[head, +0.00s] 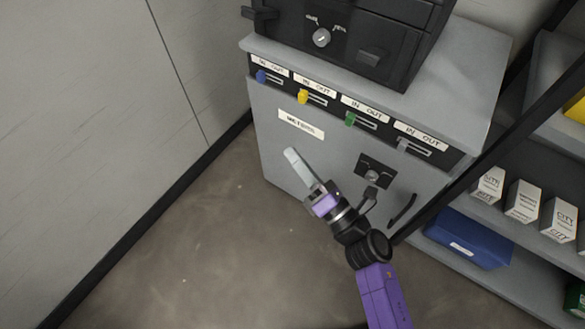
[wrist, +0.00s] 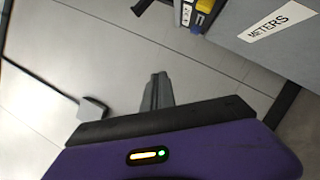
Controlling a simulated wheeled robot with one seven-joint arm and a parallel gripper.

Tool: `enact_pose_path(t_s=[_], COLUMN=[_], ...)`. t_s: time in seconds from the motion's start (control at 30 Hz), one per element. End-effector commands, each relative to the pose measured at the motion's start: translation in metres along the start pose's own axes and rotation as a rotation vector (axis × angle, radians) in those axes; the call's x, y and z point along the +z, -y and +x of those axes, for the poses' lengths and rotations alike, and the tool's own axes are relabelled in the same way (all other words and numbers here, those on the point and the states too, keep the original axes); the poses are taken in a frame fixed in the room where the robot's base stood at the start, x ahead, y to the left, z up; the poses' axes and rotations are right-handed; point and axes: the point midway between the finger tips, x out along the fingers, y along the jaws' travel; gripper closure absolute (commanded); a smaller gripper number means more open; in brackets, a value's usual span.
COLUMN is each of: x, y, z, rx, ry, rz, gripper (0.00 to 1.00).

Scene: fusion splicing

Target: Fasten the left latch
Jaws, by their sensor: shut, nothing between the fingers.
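A dark box (head: 400,30) stands on top of the grey cabinet, cut off by the top edge of the head view. A black part that may be the left latch (head: 260,13) sticks out from its left side; I cannot tell whether it is fastened. A dark block (head: 373,56) sits low on the box's front at right. My gripper (head: 292,156) is shut and empty, in front of the cabinet's lower left, below and apart from the box. In the wrist view its shut fingers (wrist: 156,92) point toward the pale wall.
The grey cabinet (head: 300,160) has a row of coloured sliders, including a yellow one (head: 303,97), and a black handle (head: 402,210). A shelf at right holds a blue bin (head: 465,238) and white boxes (head: 523,201). The floor (head: 200,250) at left is clear.

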Motion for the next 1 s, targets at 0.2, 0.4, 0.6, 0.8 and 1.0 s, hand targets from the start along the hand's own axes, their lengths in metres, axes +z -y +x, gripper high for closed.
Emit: enact_pose_path(t_s=[0.2,0.4,0.6,0.8,1.0], x=[-0.001,-0.001,-0.001,0.003,0.024], y=[0.001,0.001,0.001,-0.002,-0.009], z=[-0.005,-0.004,-0.004,-0.006,-0.016], rx=[-0.004,-0.004,-0.004,-0.01,-0.027], ry=[0.008,0.008,0.008,0.01,0.022], rz=[0.021,0.021,0.02,0.02,-0.016], gripper=[1.0,1.0,1.0,1.0,1.0])
